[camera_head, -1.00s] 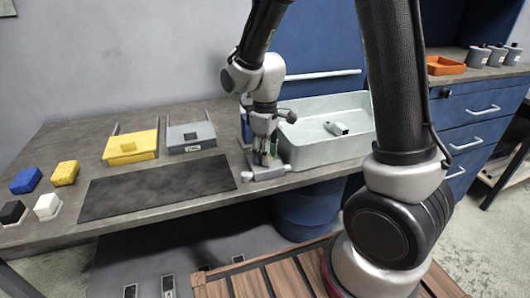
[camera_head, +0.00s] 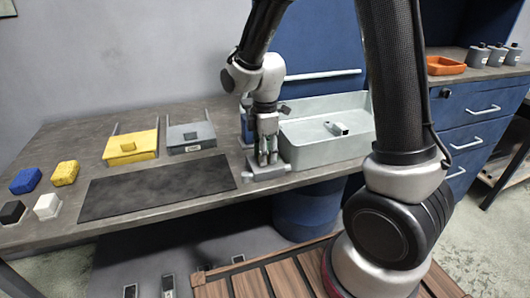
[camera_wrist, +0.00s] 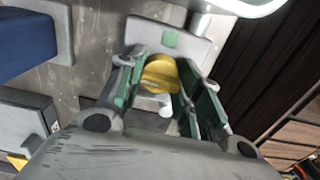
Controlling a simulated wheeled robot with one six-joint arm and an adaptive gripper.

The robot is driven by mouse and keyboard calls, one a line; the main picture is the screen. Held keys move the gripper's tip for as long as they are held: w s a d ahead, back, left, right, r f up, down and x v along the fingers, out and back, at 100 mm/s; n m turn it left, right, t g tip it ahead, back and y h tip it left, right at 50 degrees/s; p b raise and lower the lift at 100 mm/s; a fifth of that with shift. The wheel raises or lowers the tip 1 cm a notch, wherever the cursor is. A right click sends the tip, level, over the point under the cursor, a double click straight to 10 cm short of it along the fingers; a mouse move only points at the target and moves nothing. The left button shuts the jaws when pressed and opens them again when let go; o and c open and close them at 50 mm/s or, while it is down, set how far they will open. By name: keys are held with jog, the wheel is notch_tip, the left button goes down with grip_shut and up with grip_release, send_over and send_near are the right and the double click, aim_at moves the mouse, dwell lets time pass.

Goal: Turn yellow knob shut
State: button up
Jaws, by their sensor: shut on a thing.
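The yellow knob (camera_wrist: 160,74) shows in the wrist view between the green-padded fingers of my gripper (camera_wrist: 162,92). My gripper is shut on it. The knob sits on a grey base plate (camera_wrist: 190,50) with a green square mark (camera_wrist: 171,39) beyond the knob. In the head view my gripper (camera_head: 266,158) points straight down at the small grey base (camera_head: 268,173) near the bench's front edge, and its fingers hide the knob there. Part of the knob's lower side is hidden by the fingers.
A pale grey tub (camera_head: 325,155) with a small grey part in it stands just right of my gripper. A dark mat (camera_head: 155,187), a yellow box (camera_head: 131,147) and a grey box (camera_head: 190,137) lie to the left. Blue and yellow blocks (camera_head: 64,173) stand at far left.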

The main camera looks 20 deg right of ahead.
dwell(0.4)
jog(key=o, duration=1.1)
jog(key=shift+c, duration=0.2)
notch_tip(320, 180, up, 12)
